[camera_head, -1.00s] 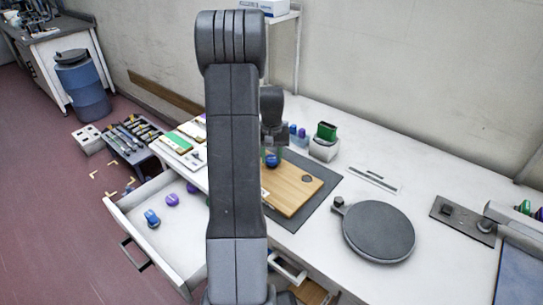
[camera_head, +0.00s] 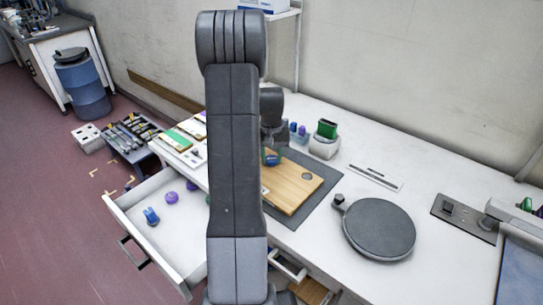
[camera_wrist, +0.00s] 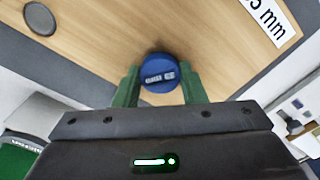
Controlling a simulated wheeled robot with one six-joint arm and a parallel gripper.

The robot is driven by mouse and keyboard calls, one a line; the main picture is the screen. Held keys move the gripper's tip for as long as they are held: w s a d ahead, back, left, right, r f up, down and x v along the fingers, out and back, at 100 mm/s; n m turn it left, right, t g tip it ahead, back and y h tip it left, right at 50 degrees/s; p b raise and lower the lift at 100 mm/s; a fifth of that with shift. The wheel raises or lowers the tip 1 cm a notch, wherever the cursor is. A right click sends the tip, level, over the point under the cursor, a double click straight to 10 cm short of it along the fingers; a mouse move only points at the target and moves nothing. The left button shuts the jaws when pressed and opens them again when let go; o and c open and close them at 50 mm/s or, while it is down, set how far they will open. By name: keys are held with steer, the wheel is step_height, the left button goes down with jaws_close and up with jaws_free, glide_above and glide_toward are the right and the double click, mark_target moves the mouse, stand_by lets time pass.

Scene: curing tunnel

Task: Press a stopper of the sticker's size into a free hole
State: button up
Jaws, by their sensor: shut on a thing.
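My gripper (camera_wrist: 160,88) is shut on a blue stopper (camera_wrist: 159,72), with its green fingers on either side of it. The stopper's top bears a small pale label, too small to read for sure. It is over or at the wooden board (camera_wrist: 110,28); whether it sits in a hole cannot be told.
The board lies on a grey mat (camera_head: 327,193). An open drawer (camera_head: 187,258) at the left holds a blue stopper (camera_head: 151,216) and purple stoppers (camera_head: 171,197). A round dark turntable (camera_head: 380,230) stands at the right. A green-topped white block (camera_head: 325,140) stands behind the board.

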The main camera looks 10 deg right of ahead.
steer(key=o, duration=1.4)
steer(key=shift+r+p, duration=2.3)
steer(key=shift+r, duration=1.15)
